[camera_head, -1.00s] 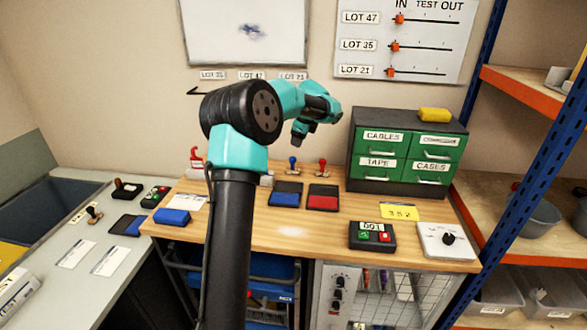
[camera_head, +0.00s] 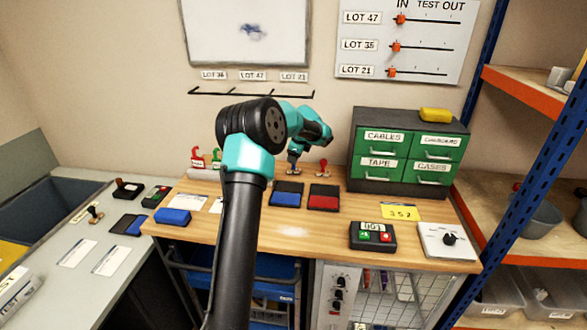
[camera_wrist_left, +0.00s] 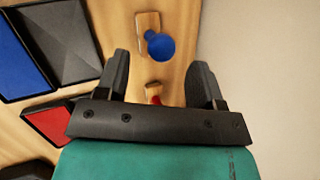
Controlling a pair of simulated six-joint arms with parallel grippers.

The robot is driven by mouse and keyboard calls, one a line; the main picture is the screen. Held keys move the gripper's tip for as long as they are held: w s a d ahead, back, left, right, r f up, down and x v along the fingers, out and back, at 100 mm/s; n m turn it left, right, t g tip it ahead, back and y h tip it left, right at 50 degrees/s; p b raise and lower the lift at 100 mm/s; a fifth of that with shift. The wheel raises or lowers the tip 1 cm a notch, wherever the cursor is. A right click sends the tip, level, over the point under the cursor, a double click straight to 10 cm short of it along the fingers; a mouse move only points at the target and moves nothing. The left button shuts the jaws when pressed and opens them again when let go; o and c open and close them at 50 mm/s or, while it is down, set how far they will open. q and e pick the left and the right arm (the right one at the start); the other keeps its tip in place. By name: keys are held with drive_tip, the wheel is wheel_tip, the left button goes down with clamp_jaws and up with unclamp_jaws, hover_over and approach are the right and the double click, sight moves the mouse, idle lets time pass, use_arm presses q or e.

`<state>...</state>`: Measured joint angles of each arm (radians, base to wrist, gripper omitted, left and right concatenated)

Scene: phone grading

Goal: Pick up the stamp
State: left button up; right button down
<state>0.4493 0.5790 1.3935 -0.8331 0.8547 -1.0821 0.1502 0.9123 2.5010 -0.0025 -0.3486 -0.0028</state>
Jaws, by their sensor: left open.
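My left gripper (camera_head: 292,164) is at the back of the wooden bench, low over the blue-knobbed stamp (camera_wrist_left: 160,47). In the left wrist view its two fingers (camera_wrist_left: 160,68) are open and apart. The blue knob and its wooden base show between and just beyond the fingertips, with nothing gripped. In the head view the gripper mostly hides this stamp. A red-knobbed stamp (camera_head: 323,168) stands just to the right; in the left wrist view it is partly hidden behind the gripper body. My right gripper is not in view.
A blue ink pad (camera_head: 286,200) and a red ink pad (camera_head: 323,203) lie in front of the stamps. A green drawer cabinet (camera_head: 401,168) stands to the right. Red-handled (camera_head: 197,158) and green-handled (camera_head: 217,158) items stand left. The wall is close behind.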

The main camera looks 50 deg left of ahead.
use_arm(q)
drive_tip(key=shift+x, duration=2.6)
drive_tip(key=shift+w, duration=0.15)
drive_tip(key=c, duration=1)
drive_tip(key=shift+r, duration=0.15)
